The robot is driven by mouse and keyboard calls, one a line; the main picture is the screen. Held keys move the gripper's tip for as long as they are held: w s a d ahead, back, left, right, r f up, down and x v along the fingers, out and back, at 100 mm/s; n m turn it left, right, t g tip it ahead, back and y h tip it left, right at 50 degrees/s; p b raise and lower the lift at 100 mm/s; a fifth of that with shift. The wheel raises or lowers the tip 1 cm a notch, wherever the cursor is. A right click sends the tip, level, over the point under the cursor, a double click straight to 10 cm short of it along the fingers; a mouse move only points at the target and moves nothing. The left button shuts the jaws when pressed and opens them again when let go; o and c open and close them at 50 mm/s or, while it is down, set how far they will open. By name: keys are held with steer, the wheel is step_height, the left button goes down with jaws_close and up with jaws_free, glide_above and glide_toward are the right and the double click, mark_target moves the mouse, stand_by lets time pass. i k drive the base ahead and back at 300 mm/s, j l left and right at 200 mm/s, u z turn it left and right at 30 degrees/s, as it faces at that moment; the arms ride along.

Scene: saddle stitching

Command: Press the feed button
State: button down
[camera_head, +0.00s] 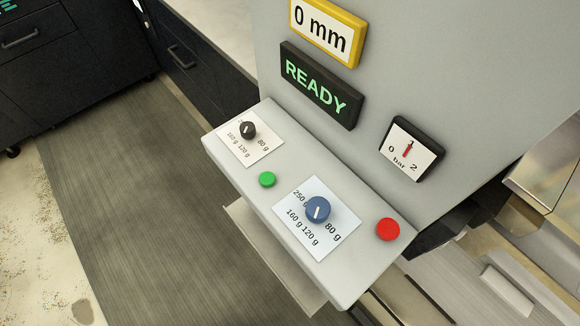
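A grey control ledge (284,176) juts from the front of a grey machine. On it sit a small green button (267,179), between two dials, and a larger red button (388,229) at the right end. Neither button carries a label that I can see, so I cannot tell which is the feed button. The black dial (248,130) is at the left and the blue dial (317,209) is right of the green button; both stand on white plates with gram markings. My gripper is not in view.
Above the ledge are a sign (327,29) reading "0 mm", a display (321,85) reading "READY" and a bar gauge (412,149). Dark cabinets (70,50) stand at the upper left. A grey floor mat (130,200) lies clear left of the ledge.

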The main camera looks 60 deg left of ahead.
mark_target(267, 179)
steer(key=u, duration=1.3)
